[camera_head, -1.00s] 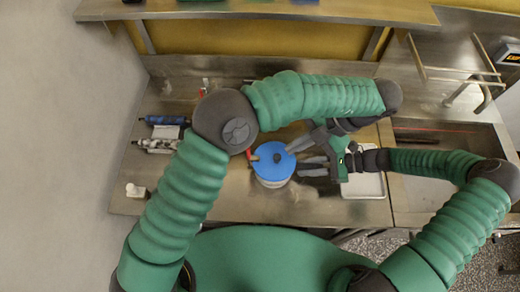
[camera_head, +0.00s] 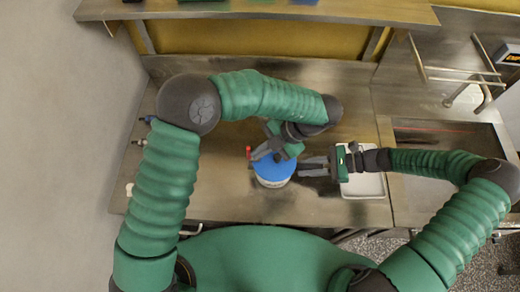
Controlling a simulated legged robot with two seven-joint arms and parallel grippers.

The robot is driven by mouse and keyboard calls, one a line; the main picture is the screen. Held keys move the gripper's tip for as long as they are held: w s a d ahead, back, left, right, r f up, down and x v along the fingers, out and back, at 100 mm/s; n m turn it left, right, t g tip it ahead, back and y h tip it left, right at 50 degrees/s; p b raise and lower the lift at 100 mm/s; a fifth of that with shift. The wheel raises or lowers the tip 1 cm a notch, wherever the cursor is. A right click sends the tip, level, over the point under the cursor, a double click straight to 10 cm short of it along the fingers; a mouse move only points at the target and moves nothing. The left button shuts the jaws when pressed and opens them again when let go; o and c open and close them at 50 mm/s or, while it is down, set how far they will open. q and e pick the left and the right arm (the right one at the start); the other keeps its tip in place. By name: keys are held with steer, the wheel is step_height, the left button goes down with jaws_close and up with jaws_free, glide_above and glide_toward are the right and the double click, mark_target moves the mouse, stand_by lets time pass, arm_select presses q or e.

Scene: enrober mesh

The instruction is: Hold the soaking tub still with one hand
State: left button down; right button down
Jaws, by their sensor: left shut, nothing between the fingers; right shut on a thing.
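The soaking tub (camera_head: 273,182) stands on the steel counter, pale-sided with a blue top (camera_head: 274,170). A small red part (camera_head: 249,153) shows at its upper left. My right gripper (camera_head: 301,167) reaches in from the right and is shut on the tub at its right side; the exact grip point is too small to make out. My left gripper (camera_head: 263,153) is shut and empty over the far edge of the tub's top, pointing left toward the red part. It hides part of the blue top. I cannot tell whether it touches.
A white tray (camera_head: 365,187) lies right of the tub, partly under my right gripper. A sink (camera_head: 440,135) is further right. A shelf (camera_head: 260,11) runs along the back.

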mark_target(249, 160)
stand_by(0.3)
arm_select(q)
steer(key=shift+a+r+h, duration=0.2)
steer(key=shift+a+h, duration=0.5)
steer(key=shift+a, duration=1)
steer(key=a+f+h, duration=0.1)
steer(key=a+f, duration=0.1)
steer(key=a, duration=0.4)
steer(key=shift+h, duration=0.3)
